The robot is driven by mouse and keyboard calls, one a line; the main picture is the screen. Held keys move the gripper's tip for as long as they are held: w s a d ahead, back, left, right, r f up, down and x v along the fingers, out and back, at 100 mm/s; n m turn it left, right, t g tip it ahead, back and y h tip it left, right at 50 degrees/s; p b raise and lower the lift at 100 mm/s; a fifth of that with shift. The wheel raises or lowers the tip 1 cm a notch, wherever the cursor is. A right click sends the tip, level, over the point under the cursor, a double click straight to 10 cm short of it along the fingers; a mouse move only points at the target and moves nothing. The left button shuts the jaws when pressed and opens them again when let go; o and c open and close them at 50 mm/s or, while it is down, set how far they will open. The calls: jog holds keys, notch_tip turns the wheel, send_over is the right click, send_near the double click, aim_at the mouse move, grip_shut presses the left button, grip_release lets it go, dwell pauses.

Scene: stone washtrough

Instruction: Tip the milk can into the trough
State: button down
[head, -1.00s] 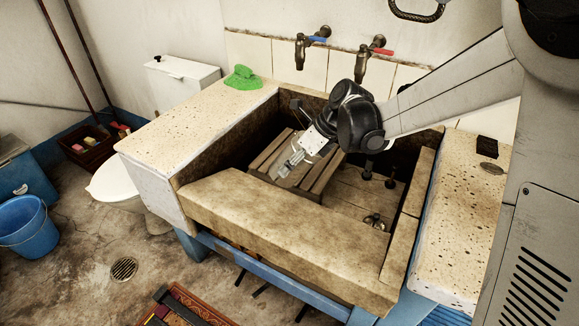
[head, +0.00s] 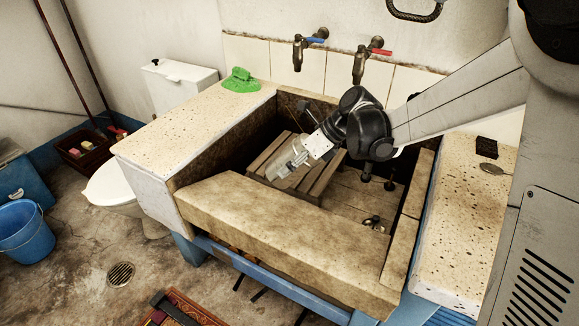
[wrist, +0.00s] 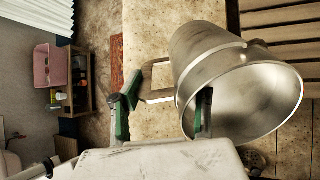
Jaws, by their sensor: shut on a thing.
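The milk can (head: 285,168) is a dull metal vessel, tilted over inside the stone trough (head: 270,218), above the wooden slats. In the wrist view the can (wrist: 205,55) lies well over, its open mouth facing the lower right; its inside looks empty. Its loop handle (wrist: 150,96) points left. My gripper (head: 306,151) is at the can's upper right in the head view. In the wrist view my gripper (wrist: 163,112) is shut on the can's handle side, one green-padded finger beside the handle, the other overlapping the mouth's edge. The exact contact is unclear.
Wooden slats (head: 323,180) fill the trough's left part; a metal drain fitting (head: 373,223) is at right. Two taps (head: 366,60) hang above the back. Speckled ledges flank the trough, with a green cloth (head: 240,80) on the left and a dark block (head: 487,147) on the right.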

jog(key=shift+d+f+y+b, duration=0.2)
jog(key=shift+d+y+b, duration=0.2)
jog(key=shift+y+b, duration=0.65)
jog(key=shift+r, duration=0.1)
jog(key=shift+b, duration=0.5)
jog(key=shift+d+f+y+b, duration=0.4)
jog(key=shift+y+b, duration=0.45)
jog(key=shift+b, duration=0.2)
jog(key=shift+r, duration=0.1)
jog(key=shift+y+b, duration=0.3)
jog(key=shift+b, duration=0.1)
